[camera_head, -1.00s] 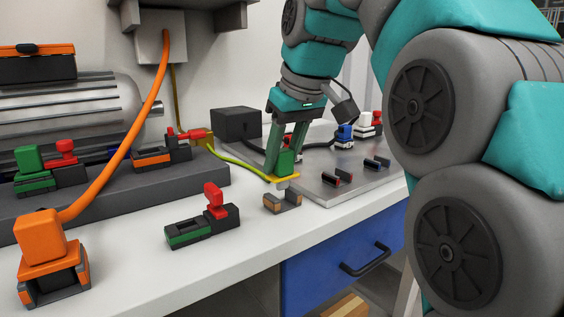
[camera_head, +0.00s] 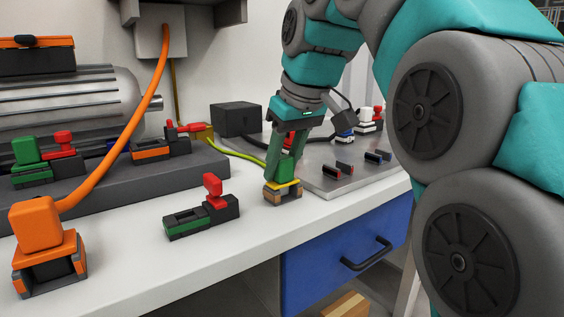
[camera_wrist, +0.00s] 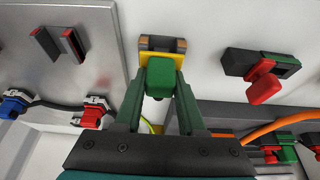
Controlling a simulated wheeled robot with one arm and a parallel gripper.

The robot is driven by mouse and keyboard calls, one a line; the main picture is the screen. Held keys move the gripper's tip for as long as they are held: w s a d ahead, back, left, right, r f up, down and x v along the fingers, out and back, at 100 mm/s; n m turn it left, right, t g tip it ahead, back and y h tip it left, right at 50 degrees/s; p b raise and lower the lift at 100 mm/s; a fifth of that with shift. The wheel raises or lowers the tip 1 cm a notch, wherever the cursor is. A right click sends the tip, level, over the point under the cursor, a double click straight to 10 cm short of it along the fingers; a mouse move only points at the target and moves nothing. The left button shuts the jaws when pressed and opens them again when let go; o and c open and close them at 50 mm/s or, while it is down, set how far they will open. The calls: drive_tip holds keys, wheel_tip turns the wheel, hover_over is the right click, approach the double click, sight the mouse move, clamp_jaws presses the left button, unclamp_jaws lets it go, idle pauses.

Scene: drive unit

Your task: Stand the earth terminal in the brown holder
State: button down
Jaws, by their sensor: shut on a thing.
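The earth terminal (camera_head: 285,166) is a green block with a yellow base plate and a yellow-green cable. It also shows in the wrist view (camera_wrist: 161,76). My gripper (camera_head: 281,172) is shut on its green block and holds it roughly upright. The brown holder (camera_head: 270,196) is a small brown and grey cradle on the white bench, left of the metal tray. The yellow plate is directly over the holder and appears to touch its top. I cannot tell how deep the terminal sits, as the plate and fingers hide the inside. The holder's ends show beyond the plate in the wrist view (camera_wrist: 146,43).
A metal tray (camera_head: 330,184) with red and blue holders lies to the right. A green-black holder with a red lever (camera_head: 200,212) is to the left. An orange plug (camera_head: 40,228) and cable are farther left. The bench front edge and blue drawer (camera_head: 340,245) are close.

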drive_tip(key=shift+c, duration=2.1)
unclamp_jaws()
